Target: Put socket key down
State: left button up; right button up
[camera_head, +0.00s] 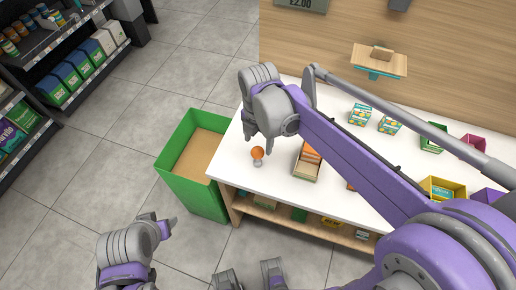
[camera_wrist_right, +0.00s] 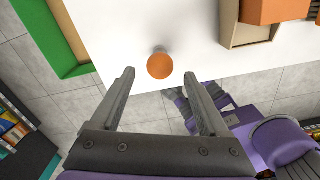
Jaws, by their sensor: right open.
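The socket key, seen as an orange ball-shaped knob (camera_head: 257,152) on a short grey stem, stands on the white counter (camera_head: 229,165) near its front left edge. In the right wrist view the orange knob (camera_wrist_right: 160,66) shows just past my fingertips, between their lines, with the grey stem partly hidden behind it. My right gripper (camera_head: 260,133) is open and empty; it also shows in the right wrist view (camera_wrist_right: 159,77). It hangs over the counter just behind the key, apart from it. My left gripper (camera_head: 160,222) is low at the lower left, over the floor, away from the counter.
A green bin (camera_head: 184,176) stands against the counter's left end. A cardboard box with orange contents (camera_head: 304,170) is right of the key. Small patterned boxes (camera_head: 360,114) and coloured bins (camera_head: 443,189) stand farther right. Shelves (camera_head: 62,62) are at far left.

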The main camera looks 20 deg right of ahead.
notch_tip(320, 180, up, 4)
jog(key=shift+r, duration=0.1)
jog(key=s+d+f+m+t, duration=0.1)
jog(key=s+d+f+m, duration=0.1)
jog(key=s+m, duration=0.3)
jog(key=s+d+f+m+t, duration=0.2)
jog(key=s+f+m, duration=0.1)
jog(key=m, duration=0.8)
jog(key=s+d+f+m+t, duration=0.1)
jog(key=s+d+f+m, duration=0.1)
jog(key=s+m, duration=0.4)
jog(key=shift+s+d+f+m+t, duration=0.1)
jog(key=shift+s+m+t, duration=0.1)
jog(key=shift+m, duration=0.4)
jog(key=shift+s+d+f+m+t, duration=0.1)
jog(key=shift+m+t, duration=0.1)
jog(key=shift+m, duration=0.4)
jog(key=shift+s+f+m, duration=0.2)
jog(key=shift+f+m, duration=0.05)
jog(key=shift+m, duration=0.35)
